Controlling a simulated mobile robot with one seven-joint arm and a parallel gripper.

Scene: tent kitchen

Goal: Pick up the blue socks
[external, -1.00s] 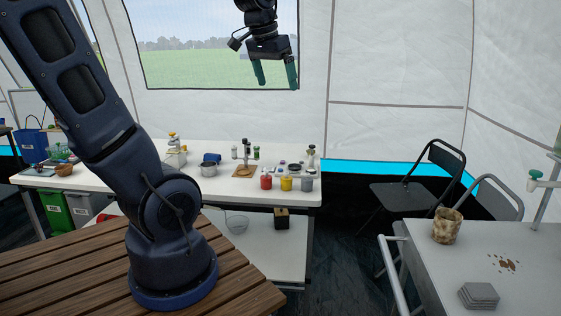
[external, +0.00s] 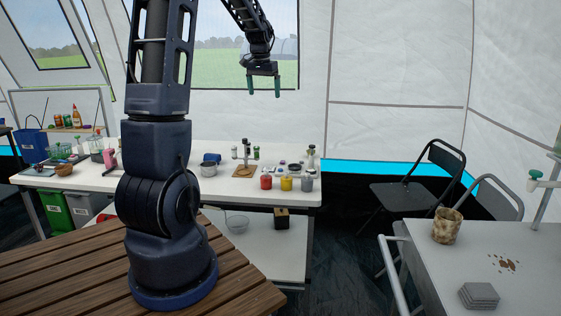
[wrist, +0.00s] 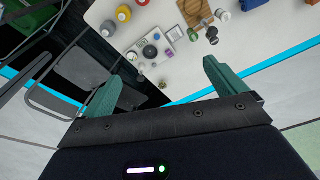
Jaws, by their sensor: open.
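A small dark blue bundle (external: 211,158) lies on the white table (external: 100,183), behind the pot; it may be the blue socks, but it is too small to tell. A blue thing at the top edge of the wrist view (wrist: 249,4) may be the same bundle, cut off by the frame. My gripper (external: 264,90) is high above the back of the table, to the right of the bundle, pointing down in front of the window. Its green fingers are apart and empty, which also shows in the wrist view (wrist: 163,72).
Red (external: 266,182), yellow (external: 286,183) and grey jars (external: 307,184) stand at the table's front right. A microscope (external: 245,155) and a pot (external: 208,169) stand left of them. A blue bag (external: 33,146) is far left. Folding chairs (external: 420,185) are at right.

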